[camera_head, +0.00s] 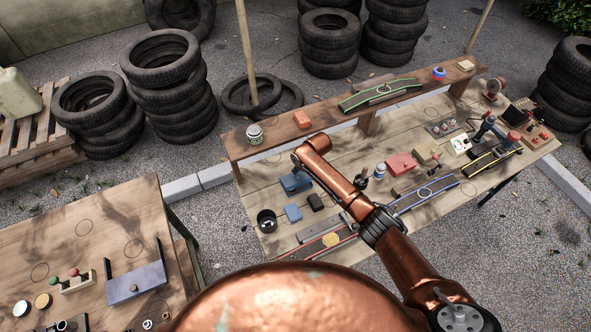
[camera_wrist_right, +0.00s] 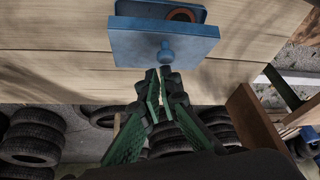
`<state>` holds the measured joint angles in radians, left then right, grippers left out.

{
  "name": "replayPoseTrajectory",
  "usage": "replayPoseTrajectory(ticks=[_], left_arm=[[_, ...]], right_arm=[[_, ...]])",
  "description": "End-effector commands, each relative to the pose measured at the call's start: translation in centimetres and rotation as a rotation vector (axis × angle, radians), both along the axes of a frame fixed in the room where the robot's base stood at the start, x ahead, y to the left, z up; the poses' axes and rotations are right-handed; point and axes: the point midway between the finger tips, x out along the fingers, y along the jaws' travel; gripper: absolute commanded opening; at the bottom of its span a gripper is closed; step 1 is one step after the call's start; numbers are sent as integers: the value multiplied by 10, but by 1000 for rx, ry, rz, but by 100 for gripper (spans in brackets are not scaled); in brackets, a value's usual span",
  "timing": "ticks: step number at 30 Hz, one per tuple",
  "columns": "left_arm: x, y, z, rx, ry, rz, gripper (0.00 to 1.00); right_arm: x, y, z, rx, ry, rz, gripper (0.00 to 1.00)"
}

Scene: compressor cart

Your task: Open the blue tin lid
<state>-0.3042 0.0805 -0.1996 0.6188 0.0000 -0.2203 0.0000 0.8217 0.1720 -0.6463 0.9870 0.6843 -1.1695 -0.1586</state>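The blue tin (camera_head: 295,183) stands on the workbench, just below the end of my right arm in the head view. In the right wrist view its blue lid (camera_wrist_right: 140,42) carries a round blue knob (camera_wrist_right: 167,54). Past the lid's upper edge, part of the dark inside of the tin and an orange-brown ring (camera_wrist_right: 182,15) show, so the lid is not fully over it. My right gripper (camera_wrist_right: 158,76) has its fingertips nearly together, just short of the knob, with nothing seen between them. My left gripper is in neither view.
A raised wooden shelf (camera_head: 280,134) runs along the back, holding a jar (camera_head: 254,134). Several tyre stacks stand behind the bench.

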Motion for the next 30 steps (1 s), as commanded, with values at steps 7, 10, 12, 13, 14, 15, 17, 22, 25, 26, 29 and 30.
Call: replayPoseTrajectory(ticks=[7, 10, 12, 13, 14, 15, 17, 22, 25, 26, 29, 30], left_arm=[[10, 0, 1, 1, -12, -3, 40], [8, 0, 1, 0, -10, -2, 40], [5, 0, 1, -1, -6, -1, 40], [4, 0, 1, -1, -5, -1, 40], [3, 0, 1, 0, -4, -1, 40], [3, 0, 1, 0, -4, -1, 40], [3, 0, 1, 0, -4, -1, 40], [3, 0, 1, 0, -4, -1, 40], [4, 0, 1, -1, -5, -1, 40], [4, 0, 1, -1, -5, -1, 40], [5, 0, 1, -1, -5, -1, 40], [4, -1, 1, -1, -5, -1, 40]], right_arm=[[2, 5, 6, 5, -6, 6, 22], [2, 6, 6, 6, -6, 8, 29], [2, 7, 6, 5, -6, 9, 31], [2, 7, 6, 5, -6, 9, 31], [2, 7, 6, 6, -6, 8, 31], [2, 6, 6, 6, -6, 8, 31], [2, 6, 6, 6, -6, 8, 31], [1, 5, 11, 8, -6, 8, 31], [-1, 2, 20, 8, -7, 8, 31], [-2, 1, 24, 8, -7, 8, 31], [-7, -4, 40, 8, -8, 9, 31], [-9, -6, 48, 8, -8, 8, 31]])
